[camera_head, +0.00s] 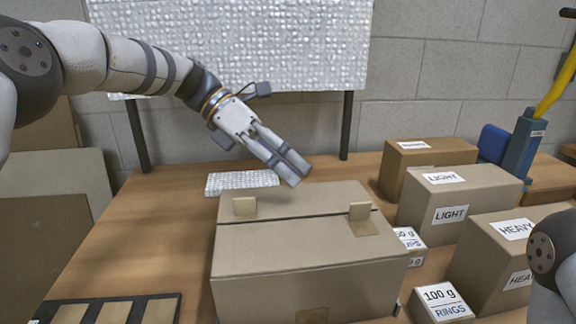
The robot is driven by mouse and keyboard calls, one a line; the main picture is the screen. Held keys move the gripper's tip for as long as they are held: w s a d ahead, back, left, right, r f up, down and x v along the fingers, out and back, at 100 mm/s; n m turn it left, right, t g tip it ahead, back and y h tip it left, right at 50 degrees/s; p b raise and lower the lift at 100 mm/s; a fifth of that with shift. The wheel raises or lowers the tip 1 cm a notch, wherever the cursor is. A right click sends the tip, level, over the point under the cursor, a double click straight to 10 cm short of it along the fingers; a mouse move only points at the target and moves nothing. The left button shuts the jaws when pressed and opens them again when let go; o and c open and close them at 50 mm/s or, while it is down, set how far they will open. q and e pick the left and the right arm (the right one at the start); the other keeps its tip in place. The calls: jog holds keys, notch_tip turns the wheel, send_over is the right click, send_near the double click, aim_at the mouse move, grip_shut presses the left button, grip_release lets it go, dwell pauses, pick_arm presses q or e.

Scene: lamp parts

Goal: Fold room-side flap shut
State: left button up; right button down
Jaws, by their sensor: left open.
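A brown cardboard box (300,285) stands on the table in the middle foreground. Its far top flap (300,200) and near top flap (285,245) both lie about flat, with a thin dark seam between them. My right gripper is out of view.
Boxes labelled LIGHT (455,205) and HEAVY (500,255) stand on the right, near a 100 g RINGS box (441,303). A bubble-wrap sheet (242,181) lies behind the box. A dark tray (110,310) sits front left. The table between is clear.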

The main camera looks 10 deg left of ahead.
pick_arm(q)
jog(key=shift+w+a, duration=0.15)
jog(key=shift+a, duration=0.05)
jog(key=shift+d, duration=0.1)
jog(key=v, duration=0.7)
jog(key=shift+r, duration=0.1)
